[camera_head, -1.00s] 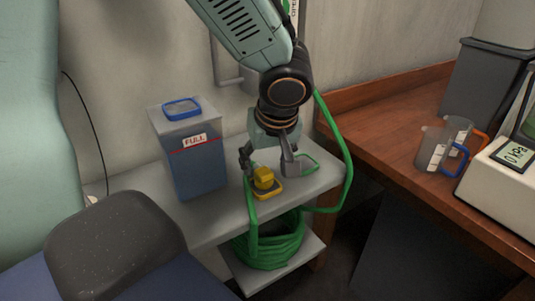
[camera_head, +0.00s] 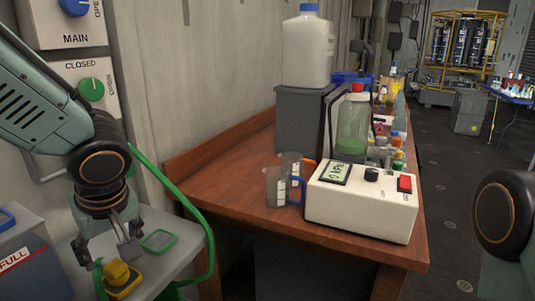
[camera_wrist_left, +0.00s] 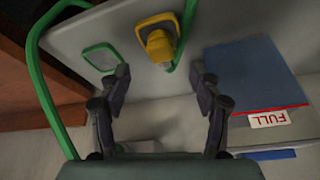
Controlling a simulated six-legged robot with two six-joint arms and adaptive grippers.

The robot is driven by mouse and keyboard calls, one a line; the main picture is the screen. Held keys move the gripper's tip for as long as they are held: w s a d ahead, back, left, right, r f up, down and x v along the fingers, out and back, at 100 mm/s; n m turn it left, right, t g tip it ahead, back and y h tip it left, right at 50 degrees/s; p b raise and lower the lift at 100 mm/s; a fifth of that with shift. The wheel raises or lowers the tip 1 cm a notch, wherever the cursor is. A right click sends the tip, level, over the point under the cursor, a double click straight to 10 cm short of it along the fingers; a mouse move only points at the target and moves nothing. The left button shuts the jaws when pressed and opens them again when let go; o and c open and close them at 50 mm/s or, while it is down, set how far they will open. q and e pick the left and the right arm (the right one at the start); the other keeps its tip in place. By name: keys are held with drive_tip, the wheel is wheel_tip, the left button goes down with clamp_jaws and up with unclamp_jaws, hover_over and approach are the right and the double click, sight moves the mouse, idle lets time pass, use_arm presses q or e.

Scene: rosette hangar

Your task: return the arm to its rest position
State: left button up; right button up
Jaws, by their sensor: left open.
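My left arm comes in from the left in the head view. My left gripper (camera_head: 108,250) points down over the grey shelf (camera_head: 175,258), close to a yellow valve or plug (camera_head: 120,277). In the wrist view my left gripper (camera_wrist_left: 160,82) has its two fingers wide apart with nothing between them. The yellow piece (camera_wrist_left: 160,44) lies beyond the fingertips, apart from them. The rest position itself is not marked in view. A link of my right arm shows at the right edge; its gripper is out of frame.
A green hose (camera_head: 200,215) loops right beside my left arm. A blue container marked FULL (camera_head: 35,270) stands at left. A wooden bench (camera_head: 235,170) holds measuring jugs (camera_head: 276,188) and a white meter (camera_head: 355,212). A wall panel with valve knobs (camera_head: 90,88) is behind the arm.

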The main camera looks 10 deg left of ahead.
use_arm(q)
drive_tip(key=w+d+f+m+t+h, duration=0.25)
drive_tip(key=w+d+m+h, duration=0.2)
drive_tip(key=d+m, duration=0.3)
drive_tip(key=d+f+m+h, duration=0.1)
drive_tip(key=d+f+m, duration=0.25)
drive_tip(key=f, duration=0.65)
drive_tip(key=s+f+g+y, duration=0.1)
drive_tip(key=s+f+g, duration=0.1)
drive_tip(key=s+f, duration=0.8)
drive_tip(key=s+a+f+g, duration=0.1)
drive_tip(key=s+f+g, duration=0.2)
drive_tip(key=s+f, duration=0.7)
drive_tip(key=s, duration=0.5)
drive_tip(key=shift+s+a+f+y, duration=0.2)
drive_tip(key=shift+s+a+y, duration=0.1)
drive_tip(key=shift+s+y, duration=0.1)
